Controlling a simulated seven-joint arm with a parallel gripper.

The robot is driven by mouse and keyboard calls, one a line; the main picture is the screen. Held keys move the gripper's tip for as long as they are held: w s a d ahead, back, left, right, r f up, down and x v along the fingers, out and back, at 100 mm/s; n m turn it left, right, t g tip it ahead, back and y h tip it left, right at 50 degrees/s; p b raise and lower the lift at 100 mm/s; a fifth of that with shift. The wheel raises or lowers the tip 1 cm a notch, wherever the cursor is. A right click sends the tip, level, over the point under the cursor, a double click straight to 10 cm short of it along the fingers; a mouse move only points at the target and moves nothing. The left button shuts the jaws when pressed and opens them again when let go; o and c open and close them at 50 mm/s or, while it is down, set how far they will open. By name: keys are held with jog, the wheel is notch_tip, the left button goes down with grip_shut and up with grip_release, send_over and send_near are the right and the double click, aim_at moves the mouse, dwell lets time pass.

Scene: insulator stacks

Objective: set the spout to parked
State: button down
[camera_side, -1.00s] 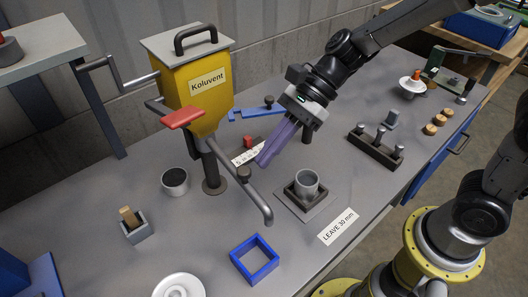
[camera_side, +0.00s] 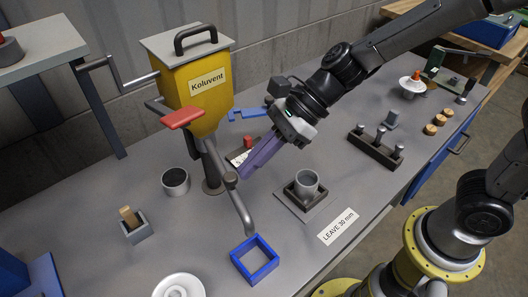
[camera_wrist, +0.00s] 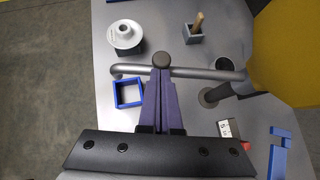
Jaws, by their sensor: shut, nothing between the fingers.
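The spout (camera_side: 240,203) is a grey pipe on the post under the yellow Koluvent hopper (camera_side: 196,92). It points toward the front, its bent end just behind the blue square frame (camera_side: 254,260). A dark knob (camera_side: 230,179) stands on the pipe. In the wrist view the spout (camera_wrist: 205,74) runs across, with the knob (camera_wrist: 161,60) at its middle. My gripper (camera_side: 243,175) is shut and empty, its purple fingers at the knob's right side; in the wrist view the fingertips (camera_wrist: 161,76) are right beside the knob. Whether they touch cannot be told.
A grey cup (camera_side: 306,184) stands on a square base right of the spout, by a "LEAVE 30 mm" label (camera_side: 338,226). A dark round pot (camera_side: 175,181), a small box with a wooden piece (camera_side: 132,225) and a white round part (camera_side: 180,285) are to the left.

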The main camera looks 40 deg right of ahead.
jog(key=w+a+m+t+h, duration=0.3)
jog(key=a+m, duration=0.4)
jog(key=a, duration=0.3)
jog(key=shift+t, duration=0.9)
jog(key=shift+w, duration=0.1)
